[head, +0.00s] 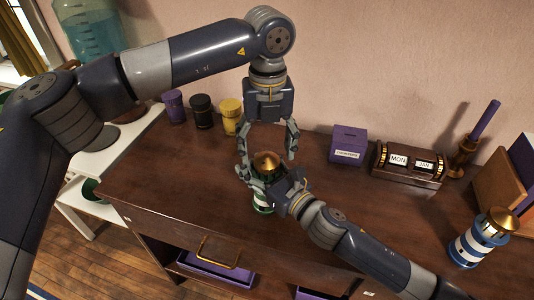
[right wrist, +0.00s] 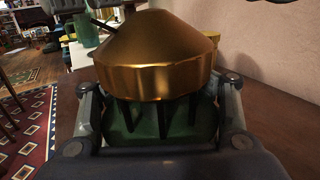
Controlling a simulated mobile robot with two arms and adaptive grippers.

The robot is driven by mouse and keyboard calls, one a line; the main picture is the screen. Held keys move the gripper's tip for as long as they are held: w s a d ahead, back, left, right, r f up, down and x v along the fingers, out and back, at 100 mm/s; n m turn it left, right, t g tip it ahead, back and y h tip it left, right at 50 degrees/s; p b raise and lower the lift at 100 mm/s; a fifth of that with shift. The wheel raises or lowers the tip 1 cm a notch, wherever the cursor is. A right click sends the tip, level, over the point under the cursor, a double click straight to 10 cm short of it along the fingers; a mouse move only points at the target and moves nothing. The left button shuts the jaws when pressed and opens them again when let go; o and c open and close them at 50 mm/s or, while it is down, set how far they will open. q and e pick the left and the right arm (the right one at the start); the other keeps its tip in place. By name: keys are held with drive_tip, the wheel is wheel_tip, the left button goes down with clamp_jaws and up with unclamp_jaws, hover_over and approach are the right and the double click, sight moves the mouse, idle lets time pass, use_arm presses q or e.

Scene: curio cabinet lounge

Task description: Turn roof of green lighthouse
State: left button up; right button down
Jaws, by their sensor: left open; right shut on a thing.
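The green lighthouse (head: 263,208) stands on the dark wooden cabinet top, mostly covered by my right gripper. Its cone-shaped golden roof (head: 266,163) is upright and in view. In the right wrist view the golden roof (right wrist: 157,60) fills the middle, with dark posts and the green body (right wrist: 160,123) beneath it. My right gripper (head: 262,183) is shut on the lighthouse below the roof, with a finger on each side. My left gripper (head: 266,150) points down over the roof, open, with its fingers apart on either side; contact with the roof cannot be told.
A blue-striped lighthouse (head: 474,246) with a golden roof stands at the right. A calendar block (head: 408,165), a purple box (head: 348,145) and a candle holder (head: 460,155) are along the wall. Purple (head: 173,105), black (head: 201,115) and yellow (head: 230,117) containers stand back left.

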use_arm(q)
drive_tip(key=shift+f, duration=1.3)
drive_tip(key=c, duration=1.1)
drive_tip(key=shift+m, duration=0.3)
drive_tip(key=m, duration=1.1)
drive_tip(key=shift+a+m, duration=0.1)
drive_tip(key=shift+m, duration=0.3)
drive_tip(key=m, duration=0.5)
drive_tip(key=shift+w, duration=0.1)
drive_tip(key=m, duration=0.6)
drive_tip(key=shift+a, duration=0.1)
drive_tip(key=shift+m, duration=0.3)
